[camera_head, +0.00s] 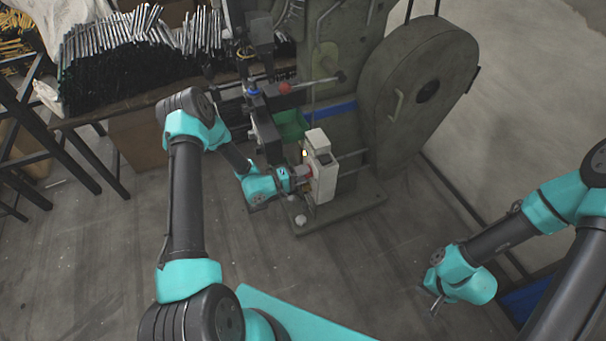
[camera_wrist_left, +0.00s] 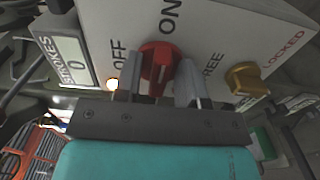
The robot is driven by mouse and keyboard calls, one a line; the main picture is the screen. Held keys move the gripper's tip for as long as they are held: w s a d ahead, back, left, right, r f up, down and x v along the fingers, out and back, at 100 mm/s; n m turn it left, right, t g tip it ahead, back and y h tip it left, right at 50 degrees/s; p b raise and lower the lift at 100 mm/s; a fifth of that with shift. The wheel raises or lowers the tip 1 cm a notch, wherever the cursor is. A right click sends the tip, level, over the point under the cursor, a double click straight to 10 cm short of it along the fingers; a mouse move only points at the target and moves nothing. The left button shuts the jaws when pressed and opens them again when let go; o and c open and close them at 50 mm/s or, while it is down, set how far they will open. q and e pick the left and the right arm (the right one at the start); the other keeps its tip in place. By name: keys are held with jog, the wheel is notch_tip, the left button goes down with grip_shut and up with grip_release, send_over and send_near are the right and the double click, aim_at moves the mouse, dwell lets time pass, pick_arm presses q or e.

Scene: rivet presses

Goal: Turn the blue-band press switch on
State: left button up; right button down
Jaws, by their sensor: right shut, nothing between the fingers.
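The press (camera_head: 335,60) with a blue band (camera_head: 336,111) stands at the top centre. Its pale switch box (camera_head: 322,175) faces my left gripper (camera_head: 303,176), which is right at it. In the left wrist view the box has a red knob (camera_wrist_left: 158,62) between the words OFF and ON, and a yellow knob (camera_wrist_left: 244,79) between FREE and LOCKED. My left gripper (camera_wrist_left: 160,88) is open, with its fingers on either side of the red knob; whether they touch it I cannot tell. My right gripper (camera_head: 434,304) is shut and empty, low at the right, over the floor.
A small lamp (camera_head: 304,153) glows orange on the box. A display marked STROKES (camera_wrist_left: 70,57) is beside OFF. A red-knobbed lever (camera_head: 285,88) and a green bin (camera_head: 290,124) are above the box. A bench with metal rods (camera_head: 110,45) stands upper left.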

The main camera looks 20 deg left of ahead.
pick_arm(q)
jog(key=shift+o, duration=0.3)
jog(key=v, duration=1.7)
jog(key=shift+s, duration=0.2)
jog(key=shift+a+r, duration=0.1)
jog(key=s+d+f+m+g+y, duration=0.3)
jog(key=s+d+g+y, duration=0.1)
jog(key=s+d+g, duration=0.3)
jog(key=s+d+f+m+g+y, duration=0.25)
jog(key=s+d+g+y, duration=0.2)
jog(key=s+g, duration=0.35)
jog(key=w+d+r+m+t, duration=0.1)
jog(key=w+d+r+t, duration=0.1)
jog(key=w+d+t, duration=0.1)
jog(key=shift+w+d+r, duration=0.15)
jog(key=shift+w+r, duration=0.05)
jog(key=shift+w, duration=0.5)
